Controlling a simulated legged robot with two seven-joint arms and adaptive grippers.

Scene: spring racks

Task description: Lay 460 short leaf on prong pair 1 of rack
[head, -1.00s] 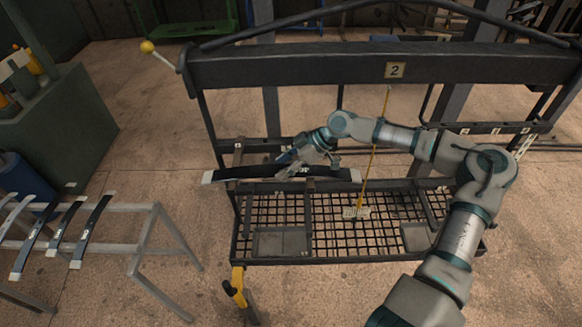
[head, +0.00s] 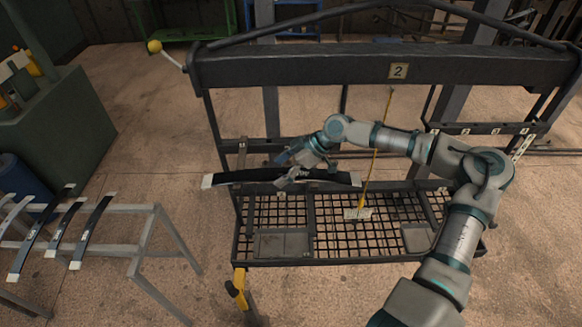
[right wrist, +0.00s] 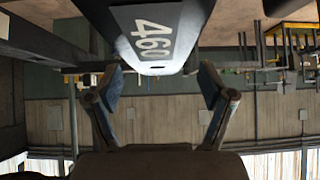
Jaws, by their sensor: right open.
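The 460 short leaf (head: 232,178) is a dark, slightly curved strip with pale ends. It lies level across the left part of the rack (head: 300,66), above the mesh shelf. In the right wrist view the leaf (right wrist: 110,12) shows its white 460 mark close in front of the jaws. My right gripper (head: 290,167) is at the middle of the leaf in the head view. Its two fingers (right wrist: 160,88) are spread apart with nothing clamped between them. The gripper hides part of the leaf, and I cannot tell how it sits on the prongs. My left gripper is not in view.
A grey stand (head: 150,209) at the left holds several other leaves (head: 92,230). The rack's mesh shelf (head: 280,212) lies below the leaf. A yellow rod (head: 376,150) hangs near my right arm. A green cabinet (head: 60,125) stands at far left.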

